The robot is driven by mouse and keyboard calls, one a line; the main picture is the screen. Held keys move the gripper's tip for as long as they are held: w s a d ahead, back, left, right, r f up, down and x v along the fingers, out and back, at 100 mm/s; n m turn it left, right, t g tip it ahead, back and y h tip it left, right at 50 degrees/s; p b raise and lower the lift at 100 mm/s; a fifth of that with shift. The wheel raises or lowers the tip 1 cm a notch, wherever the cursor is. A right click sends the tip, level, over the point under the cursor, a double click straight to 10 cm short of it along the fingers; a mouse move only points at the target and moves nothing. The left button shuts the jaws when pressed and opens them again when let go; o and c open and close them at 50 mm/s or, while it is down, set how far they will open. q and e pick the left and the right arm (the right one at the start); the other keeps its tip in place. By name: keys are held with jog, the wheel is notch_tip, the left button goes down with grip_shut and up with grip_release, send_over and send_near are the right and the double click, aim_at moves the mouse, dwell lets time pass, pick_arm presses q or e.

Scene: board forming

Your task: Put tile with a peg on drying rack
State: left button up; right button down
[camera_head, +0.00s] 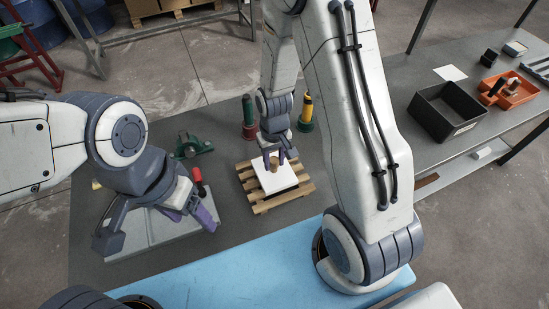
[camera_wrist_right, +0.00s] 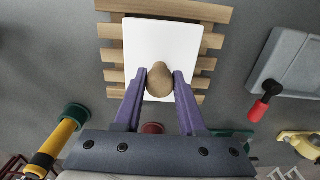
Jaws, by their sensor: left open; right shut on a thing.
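The white square tile (camera_head: 283,181) lies flat over the slatted wooden drying rack (camera_head: 267,207); I cannot tell whether it touches the slats. Its brown rounded peg (camera_wrist_right: 158,80) stands up from the tile. My right gripper (camera_head: 273,160) is above the tile with its purple fingers shut on the peg; the wrist view shows a finger on each side of it (camera_wrist_right: 160,76). In that view the tile (camera_wrist_right: 135,50) is roughly centred on the rack (camera_wrist_right: 110,57), whose slats show past its sides. My left gripper (camera_head: 160,222) is open and empty, over the grey board at the left.
A grey board (camera_head: 150,240) with a red-handled lever (camera_head: 198,182) is under my left gripper. A black bin (camera_head: 447,111) and orange tray (camera_head: 512,89) are at right.

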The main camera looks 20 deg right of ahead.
jog(key=shift+f, duration=0.5)
jog(key=shift+f+b, duration=0.35)
jog(key=shift+b, duration=0.1)
jog(key=shift+c, duration=2)
grip_release()
jog(key=o, duration=0.3)
jog(key=shift+r, duration=0.15)
notch_tip(320, 180, up, 10)
jog(key=shift+r+b, duration=0.15)
jog(key=shift+b, duration=0.3)
